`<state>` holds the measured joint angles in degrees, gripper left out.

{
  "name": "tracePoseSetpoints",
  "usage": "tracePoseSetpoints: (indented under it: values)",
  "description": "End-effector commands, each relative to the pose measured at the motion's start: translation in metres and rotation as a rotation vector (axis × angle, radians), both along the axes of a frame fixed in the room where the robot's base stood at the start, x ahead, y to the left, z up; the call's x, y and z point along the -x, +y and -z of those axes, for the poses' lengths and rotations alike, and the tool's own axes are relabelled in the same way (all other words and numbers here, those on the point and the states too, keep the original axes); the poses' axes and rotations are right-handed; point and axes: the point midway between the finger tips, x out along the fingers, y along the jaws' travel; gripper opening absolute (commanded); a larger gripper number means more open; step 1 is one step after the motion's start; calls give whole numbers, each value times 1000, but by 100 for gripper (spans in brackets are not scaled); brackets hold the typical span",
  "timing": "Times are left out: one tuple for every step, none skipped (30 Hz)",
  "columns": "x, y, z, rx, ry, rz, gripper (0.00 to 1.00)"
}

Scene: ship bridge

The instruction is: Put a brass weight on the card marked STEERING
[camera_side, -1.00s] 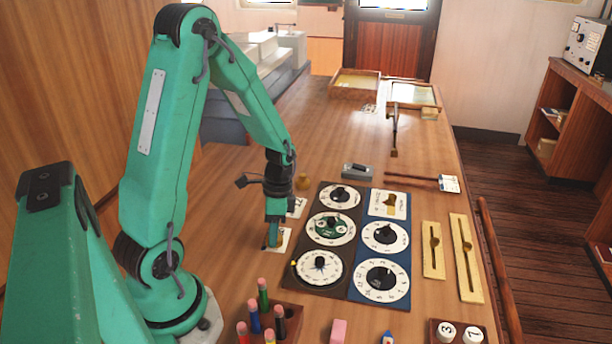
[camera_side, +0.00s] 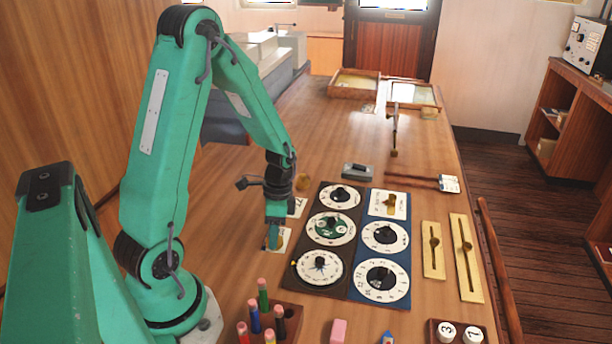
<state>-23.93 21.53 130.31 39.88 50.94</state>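My gripper (camera_side: 274,242) points down low over the near white card (camera_side: 286,236), left of the dial boards. Its fingers hide much of that card. A small brass-coloured patch shows at the fingertips, but I cannot tell if it is a weight held between them. A second white card (camera_side: 298,206) lies just behind, partly hidden by the gripper. A brass weight (camera_side: 303,182) stands on the table beyond that card. The writing on both cards is too small to read, so I cannot tell which one says STEERING.
Dark boards with several round dials (camera_side: 330,228) lie right of my gripper. A pencil block (camera_side: 287,312) stands in front. A grey box (camera_side: 357,170) and brass slider plates (camera_side: 433,250) lie farther right. The table behind the brass weight is clear.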

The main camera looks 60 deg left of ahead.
Motion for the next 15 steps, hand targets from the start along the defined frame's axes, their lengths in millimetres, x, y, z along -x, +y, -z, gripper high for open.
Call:
tracePoseSetpoints:
  values:
    - [0,0,0,0,0,0,48]
    - [0,0,0,0,0,0,54]
    - [0,0,0,0,0,0,62]
    - [0,0,0,0,0,0,65]
    - [0,0,0,0,0,0,65]
    - [0,0,0,0,0,0,65]
    - [0,0,0,0,0,0,65]
    - [0,0,0,0,0,0,65]
    - [0,0,0,0,0,0,65]
    - [0,0,0,0,0,0,65]
    - [0,0,0,0,0,0,65]
    - [0,0,0,0,0,0,65]
    - [0,0,0,0,0,0,65]
    - [0,0,-1,0,0,0,65]
    - [0,0,-2,0,0,0,65]
